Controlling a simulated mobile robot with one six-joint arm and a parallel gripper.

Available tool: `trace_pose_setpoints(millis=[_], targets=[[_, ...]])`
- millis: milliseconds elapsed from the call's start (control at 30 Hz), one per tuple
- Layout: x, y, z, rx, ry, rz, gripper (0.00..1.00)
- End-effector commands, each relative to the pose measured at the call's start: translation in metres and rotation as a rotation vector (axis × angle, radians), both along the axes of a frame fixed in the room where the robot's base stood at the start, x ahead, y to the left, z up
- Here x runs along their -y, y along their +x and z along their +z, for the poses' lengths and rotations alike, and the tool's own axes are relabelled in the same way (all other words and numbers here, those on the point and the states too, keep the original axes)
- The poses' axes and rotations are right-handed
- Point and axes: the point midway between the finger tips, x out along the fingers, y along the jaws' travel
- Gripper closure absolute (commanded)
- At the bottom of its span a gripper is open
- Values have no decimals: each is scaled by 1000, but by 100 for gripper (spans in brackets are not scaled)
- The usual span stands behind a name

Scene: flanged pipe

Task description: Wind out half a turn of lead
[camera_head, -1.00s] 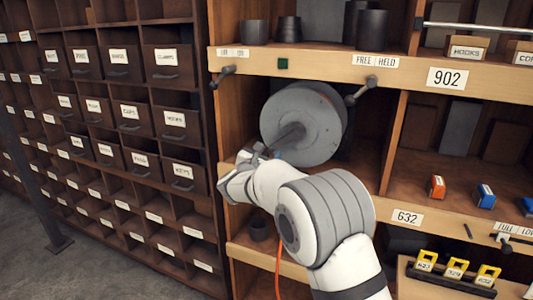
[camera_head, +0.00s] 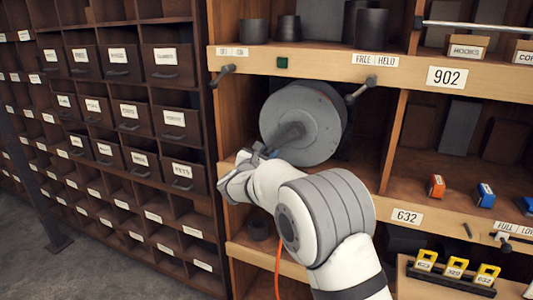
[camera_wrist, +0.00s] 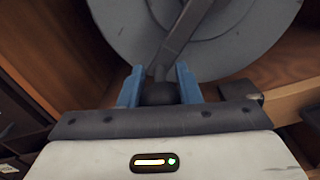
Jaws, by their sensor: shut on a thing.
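A large grey drum (camera_head: 312,112), likely the lead roll, sits in the shelf bay with its round face toward me. It also fills the top of the wrist view (camera_wrist: 225,50). A grey crank arm (camera_wrist: 178,40) runs from the drum's middle to a dark rounded handle (camera_wrist: 158,93). My gripper (camera_head: 266,151) is at the crank's outer end, at the drum's lower left. In the wrist view its blue fingers (camera_wrist: 159,86) are shut on the handle, one on each side. My arm hides part of the bay below the drum.
A lever (camera_head: 362,90) sits at the bay's upper right, under the FREE HELD label (camera_head: 375,61); another lever (camera_head: 222,75) is at upper left. A green square (camera_head: 283,63) is on the shelf edge. Dark drawers (camera_head: 125,115) stand left.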

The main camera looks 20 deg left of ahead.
Motion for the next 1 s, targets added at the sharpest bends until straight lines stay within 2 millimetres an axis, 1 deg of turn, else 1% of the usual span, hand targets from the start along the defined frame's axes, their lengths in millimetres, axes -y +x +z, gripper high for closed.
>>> trace_pose_setpoints(millis=[167,367,700,1000], targets=[[5,-1,-7,-7,-75,0,100],[16,-2,-17,-18,-223,0,100],[43,-4,-29,-44,-544,1,100],[69,-6,-32,-67,-828,2,100]])
